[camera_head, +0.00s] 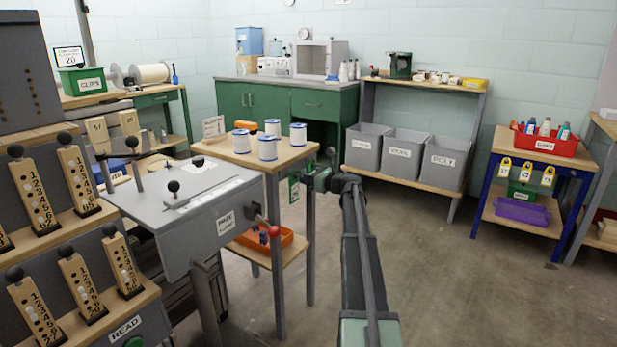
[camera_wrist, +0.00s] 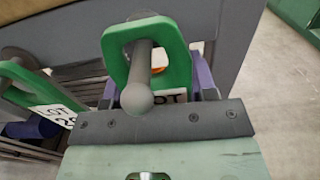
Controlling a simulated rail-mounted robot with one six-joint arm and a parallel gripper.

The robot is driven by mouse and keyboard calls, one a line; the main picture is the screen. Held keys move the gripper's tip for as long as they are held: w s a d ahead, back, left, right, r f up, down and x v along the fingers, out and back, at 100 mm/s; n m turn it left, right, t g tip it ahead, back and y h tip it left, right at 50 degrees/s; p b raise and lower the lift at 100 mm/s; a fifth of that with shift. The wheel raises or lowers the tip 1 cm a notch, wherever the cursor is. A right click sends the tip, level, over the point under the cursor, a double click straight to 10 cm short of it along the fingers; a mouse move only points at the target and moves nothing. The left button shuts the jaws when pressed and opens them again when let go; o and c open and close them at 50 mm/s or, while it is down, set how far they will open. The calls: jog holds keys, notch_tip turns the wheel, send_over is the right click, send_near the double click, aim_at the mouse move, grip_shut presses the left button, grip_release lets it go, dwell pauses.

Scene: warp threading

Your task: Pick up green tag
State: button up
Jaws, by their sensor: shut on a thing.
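A green tag (camera_wrist: 177,42) with a large opening and a partly hidden white label is between my gripper's fingers in the wrist view. My gripper (camera_wrist: 158,88) is shut on it. A grey round-ended peg (camera_wrist: 140,75) passes through the tag's opening, so the tag is still around the peg. A second green tag (camera_wrist: 28,78) with a white "LOT" label hangs on another peg at the left. In the head view my gripper (camera_head: 309,180) is at the right side of the wooden table, beside a small green tag (camera_head: 293,188).
White spools with blue rims (camera_head: 268,148) stand on the wooden table (camera_head: 215,148). An orange tray (camera_head: 287,238) is on its lower shelf. A grey slanted panel (camera_head: 190,225) stands left of the table. The floor to the right of my arm is clear.

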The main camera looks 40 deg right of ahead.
jog(key=v, duration=1.8)
jog(key=shift+r, duration=0.15)
jog(key=shift+a+r+p, duration=0.1)
jog(key=shift+r+p, duration=0.3)
jog(key=shift+r, duration=0.2)
